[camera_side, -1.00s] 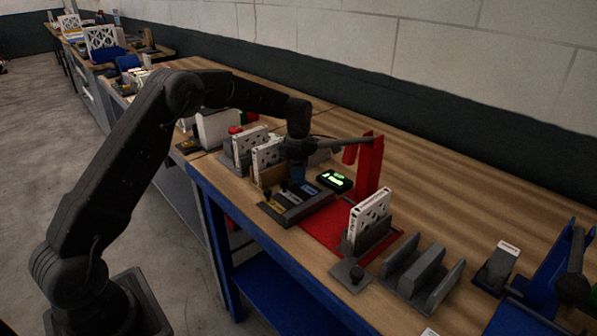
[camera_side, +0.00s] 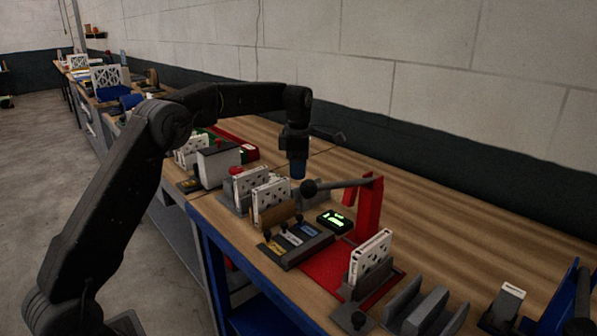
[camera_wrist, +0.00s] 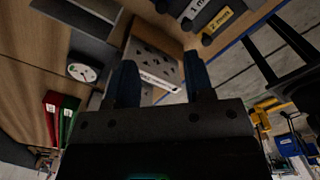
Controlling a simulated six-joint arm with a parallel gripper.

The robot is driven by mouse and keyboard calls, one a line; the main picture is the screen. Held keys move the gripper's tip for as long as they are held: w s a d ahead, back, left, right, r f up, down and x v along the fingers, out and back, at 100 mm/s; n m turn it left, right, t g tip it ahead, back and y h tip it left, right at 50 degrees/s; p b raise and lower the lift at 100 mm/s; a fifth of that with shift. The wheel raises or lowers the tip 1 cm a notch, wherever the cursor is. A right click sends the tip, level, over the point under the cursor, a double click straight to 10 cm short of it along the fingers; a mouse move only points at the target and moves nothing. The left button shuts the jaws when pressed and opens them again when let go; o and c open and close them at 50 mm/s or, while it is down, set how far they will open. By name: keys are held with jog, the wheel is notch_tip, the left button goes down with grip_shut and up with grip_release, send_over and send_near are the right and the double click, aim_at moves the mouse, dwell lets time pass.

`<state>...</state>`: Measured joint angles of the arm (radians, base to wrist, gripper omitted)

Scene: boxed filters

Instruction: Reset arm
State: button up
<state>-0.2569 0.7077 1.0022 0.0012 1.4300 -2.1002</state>
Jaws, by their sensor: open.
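My gripper (camera_side: 298,172) hangs from my black arm, pointing down above the bench, behind the white filters in the side view. In the wrist view its two blue fingers (camera_wrist: 162,78) stand apart with nothing held between them. A white perforated filter in a cardboard box (camera_wrist: 152,68) shows beyond the fingers, apart from them as far as I can tell. In the side view a filter (camera_side: 271,200) stands by the brown cardboard box (camera_side: 280,216), below and left of my gripper. Another filter (camera_side: 371,256) stands in a grey holder by the red press.
The red press (camera_side: 368,215) has a long lever with a black knob (camera_side: 310,187), just below my gripper. A grey slotted rack (camera_side: 425,308) stands at right. The bench toward the wall is clear.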

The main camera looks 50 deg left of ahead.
jog(key=shift+r, duration=0.1)
jog(key=s+d+r+m+t, duration=0.1)
jog(key=s+d+r+m, duration=0.45)
jog(key=s, duration=0.25)
jog(key=s+d+r+m+t, duration=0.2)
jog(key=s+d+r+m, duration=0.2)
jog(key=s+m, duration=0.3)
jog(key=s+d+f+m+t, duration=0.1)
jog(key=s+d+f+m, duration=0.1)
jog(key=s+m, duration=0.5)
jog(key=s+d+f+m+t, duration=0.1)
jog(key=s+d+f+m, duration=0.1)
jog(key=s+f+m, duration=0.2)
jog(key=s+m, duration=0.3)
jog(key=s, duration=0.5)
jog(key=shift+d+t, duration=0.3)
jog(key=shift+d, duration=0.05)
